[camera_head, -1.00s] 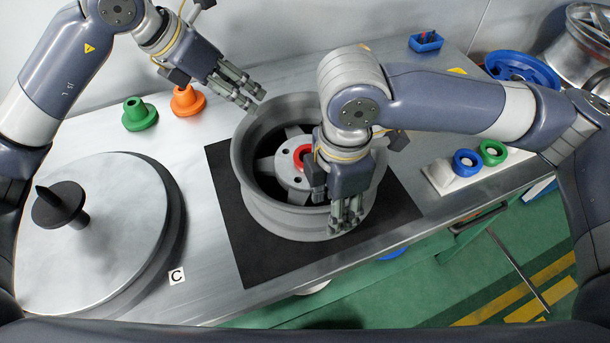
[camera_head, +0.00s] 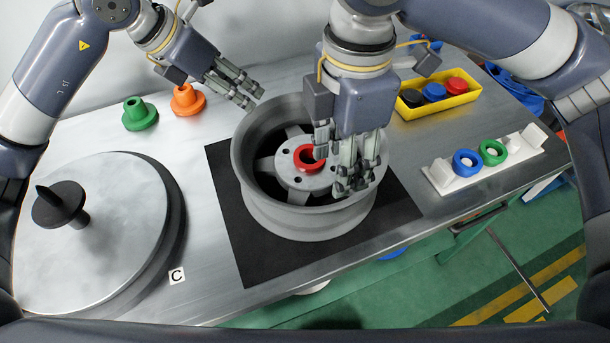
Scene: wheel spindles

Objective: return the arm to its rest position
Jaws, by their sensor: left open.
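My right gripper (camera_head: 348,172) points down over the right side of the grey wheel rim (camera_head: 262,203). I see nothing held in it, and how far its fingers stand apart is unclear. A red ring (camera_head: 308,158) sits on the hub in the middle of the wheel, left of the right gripper's fingers and partly beside them. My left gripper (camera_head: 243,92) is open and empty, above the table just behind the wheel's upper left edge. The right arm hides part of the wheel's back right rim.
The wheel stands on a black mat (camera_head: 250,255). A large round metal plate (camera_head: 95,235) with a black knob is at left. Green (camera_head: 139,115) and orange (camera_head: 187,100) spindles stand behind. A yellow bin (camera_head: 440,98) and a white rack (camera_head: 515,148) with blue and green rings are at right.

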